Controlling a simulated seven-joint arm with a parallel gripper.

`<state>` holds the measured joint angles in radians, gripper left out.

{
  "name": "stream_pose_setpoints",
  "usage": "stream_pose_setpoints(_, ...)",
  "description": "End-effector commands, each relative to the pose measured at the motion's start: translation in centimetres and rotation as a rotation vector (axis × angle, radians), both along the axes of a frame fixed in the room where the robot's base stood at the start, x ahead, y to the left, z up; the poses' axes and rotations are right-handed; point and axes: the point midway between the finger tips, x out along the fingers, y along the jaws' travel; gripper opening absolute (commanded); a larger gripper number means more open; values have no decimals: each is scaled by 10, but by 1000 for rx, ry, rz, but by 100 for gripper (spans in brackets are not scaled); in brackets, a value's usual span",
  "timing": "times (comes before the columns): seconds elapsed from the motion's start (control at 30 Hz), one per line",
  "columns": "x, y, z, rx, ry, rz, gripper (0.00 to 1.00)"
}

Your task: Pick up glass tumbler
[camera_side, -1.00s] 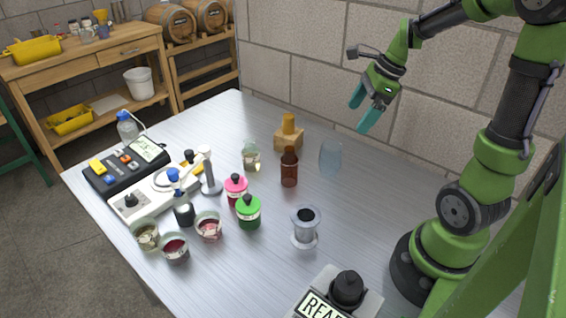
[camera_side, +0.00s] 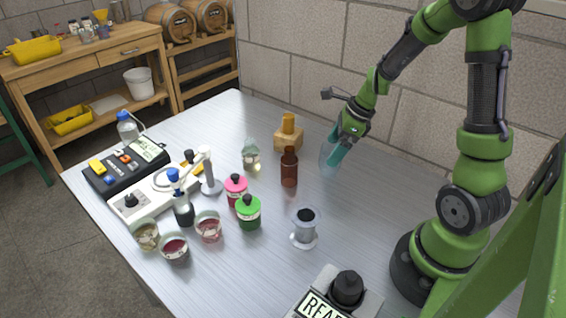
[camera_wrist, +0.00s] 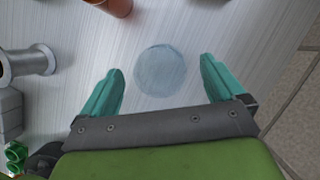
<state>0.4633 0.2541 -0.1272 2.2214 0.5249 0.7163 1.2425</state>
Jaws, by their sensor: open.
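The glass tumbler (camera_side: 325,153) is clear, bluish and upright on the metal table, partly hidden behind my gripper in the side view. In the wrist view the tumbler (camera_wrist: 160,70) shows as a round, pale blue shape between the two teal fingers and a little beyond their tips. My gripper (camera_side: 336,150) points down at the tumbler in the side view. The gripper (camera_wrist: 160,75) is open, with a gap between each finger and the glass in the wrist view. Whether a finger touches the glass cannot be told from the side view.
A brown bottle (camera_side: 289,168) stands left of the tumbler, and a wooden block with an orange-topped piece (camera_side: 288,136) stands behind it. A metal cup (camera_side: 304,228) is nearer the front. The stone wall (camera_side: 420,110) rises behind. Table to the tumbler's right is clear.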

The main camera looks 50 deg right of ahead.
Motion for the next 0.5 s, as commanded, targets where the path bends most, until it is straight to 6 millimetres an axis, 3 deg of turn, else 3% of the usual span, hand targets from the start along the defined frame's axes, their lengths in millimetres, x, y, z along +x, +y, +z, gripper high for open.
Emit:
stream_pose_setpoints(0.23, 10, 5, -35, 3, 4, -1, 96)
stream_pose_setpoints(0.5, 15, 7, -44, 0, 0, 0, 96)
